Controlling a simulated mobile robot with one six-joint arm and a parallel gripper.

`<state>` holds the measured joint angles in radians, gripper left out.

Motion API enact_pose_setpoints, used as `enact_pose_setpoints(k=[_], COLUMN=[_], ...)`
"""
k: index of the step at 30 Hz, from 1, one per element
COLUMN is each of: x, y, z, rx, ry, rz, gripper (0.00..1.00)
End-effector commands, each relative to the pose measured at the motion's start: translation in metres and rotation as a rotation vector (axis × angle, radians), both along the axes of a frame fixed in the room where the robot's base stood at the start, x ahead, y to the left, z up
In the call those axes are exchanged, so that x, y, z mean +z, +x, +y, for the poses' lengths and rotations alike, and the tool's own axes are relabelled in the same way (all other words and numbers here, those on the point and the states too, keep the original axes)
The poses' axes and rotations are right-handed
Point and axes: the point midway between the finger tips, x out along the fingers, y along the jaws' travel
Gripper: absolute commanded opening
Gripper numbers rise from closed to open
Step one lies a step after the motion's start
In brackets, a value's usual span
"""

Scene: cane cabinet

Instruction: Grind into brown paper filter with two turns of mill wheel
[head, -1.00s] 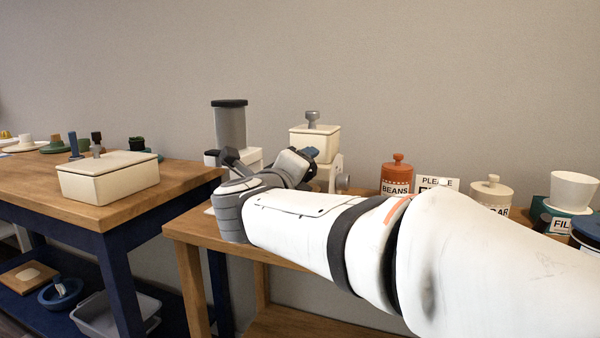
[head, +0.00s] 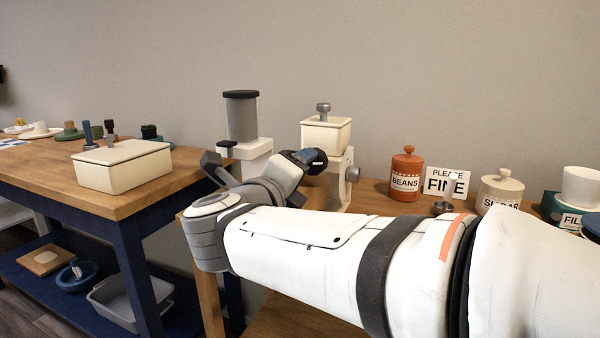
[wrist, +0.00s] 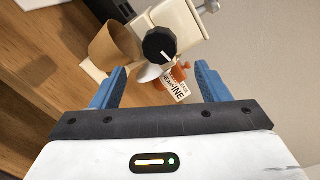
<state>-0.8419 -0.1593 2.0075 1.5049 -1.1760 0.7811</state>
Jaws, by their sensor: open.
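My gripper (wrist: 160,78) is open, with its blue fingers apart and nothing visibly held between them. In the wrist view a round black knob with a white mark (wrist: 160,45) shows beyond the fingertips, on the front of a cream mill (wrist: 131,10). A brown paper filter (wrist: 115,45) stands beside the knob, to its left. In the head view the cream mill (head: 327,136) has a square hopper with a grey knob on its lid and a grey round part (head: 352,174) at its right side.
A second machine with a grey cylinder (head: 242,118) stands left of the mill. To the right are an orange BEANS jar (head: 406,174), a sign reading PLEASE FINE (head: 446,184) and a cream SUGAR jar (head: 500,190). A cream lidded box (head: 122,166) sits on the left table.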

Motion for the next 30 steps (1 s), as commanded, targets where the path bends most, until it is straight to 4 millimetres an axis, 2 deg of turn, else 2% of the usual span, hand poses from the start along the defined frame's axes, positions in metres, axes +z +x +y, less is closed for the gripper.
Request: enact_pose_setpoints(k=[6, 10, 24, 27, 30], x=[0.002, 0.0066, 0.0091, 0.0077, 0.0062], y=[0.0007, 0.0027, 0.0022, 0.0001, -0.0016], z=[0.0005, 0.0029, 0.0078, 0.0068, 0.006], rx=[0.0, 0.002, 0.034, 0.039, 0.042], ry=[-0.037, -0.237, -1.629, -1.857, -2.014], rz=[0.014, 0.083, 0.56, 0.637, 0.688], gripper=[0.69, 0.69, 0.69, 0.69, 0.69])
